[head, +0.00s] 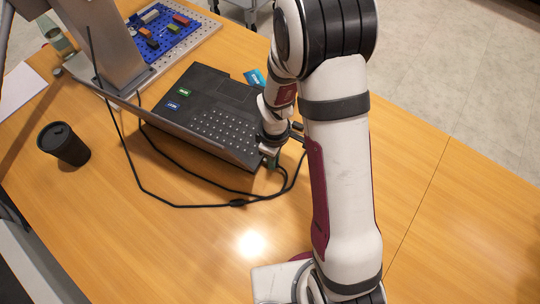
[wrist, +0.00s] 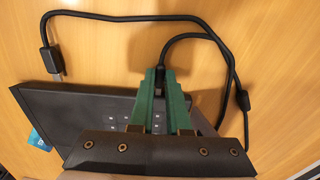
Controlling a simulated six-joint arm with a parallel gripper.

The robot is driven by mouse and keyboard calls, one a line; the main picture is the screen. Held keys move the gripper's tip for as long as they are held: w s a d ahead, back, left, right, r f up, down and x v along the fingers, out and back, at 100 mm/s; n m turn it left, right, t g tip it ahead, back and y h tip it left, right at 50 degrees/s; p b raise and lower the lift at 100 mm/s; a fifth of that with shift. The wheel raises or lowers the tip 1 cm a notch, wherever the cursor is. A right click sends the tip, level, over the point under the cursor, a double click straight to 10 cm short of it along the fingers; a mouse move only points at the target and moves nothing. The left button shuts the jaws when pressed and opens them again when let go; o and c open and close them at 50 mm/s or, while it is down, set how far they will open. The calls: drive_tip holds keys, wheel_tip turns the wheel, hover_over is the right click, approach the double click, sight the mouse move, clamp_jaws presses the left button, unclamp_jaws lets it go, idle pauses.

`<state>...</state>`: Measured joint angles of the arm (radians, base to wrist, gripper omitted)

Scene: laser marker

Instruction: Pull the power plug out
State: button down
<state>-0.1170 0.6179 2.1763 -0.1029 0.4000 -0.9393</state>
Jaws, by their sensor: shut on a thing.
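My gripper (head: 270,160) is at the laptop's near right corner. In the wrist view its green fingers (wrist: 160,75) are shut on the black power plug (wrist: 162,76), with the cable (wrist: 185,38) curving away from it. The fingers hide much of the plug, and I cannot tell whether its tip sits in the laptop's socket.
A second cable end with a connector (wrist: 50,50) shows in the wrist view. A black cup (head: 64,144) stands at the left. A metal column (head: 103,45) and a blue board with blocks (head: 160,35) are at the back. The front table is mostly clear.

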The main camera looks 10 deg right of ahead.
sight(279, 165)
drive_tip(key=shift+s+d, duration=0.5)
drive_tip(key=shift+d, duration=0.05)
drive_tip(key=c, duration=0.9)
unclamp_jaws()
drive_tip(key=shift+o, duration=0.2)
drive_tip(key=shift+r, duration=0.1)
wheel_tip(279, 165, up, 16)
drive_tip(key=shift+f, duration=0.2)
drive_tip(key=s+r+m+y, duration=0.1)
drive_tip(key=s+r+m, duration=0.1)
drive_tip(key=s+m, duration=0.6)
drive_tip(key=s+r+m, duration=0.3)
drive_tip(key=s+m, duration=0.5)
drive_tip(key=s, duration=0.2)
drive_tip(key=shift+a+m+y, duration=0.3)
drive_tip(key=shift+a+y, duration=0.1)
drive_tip(key=shift+a, duration=0.05)
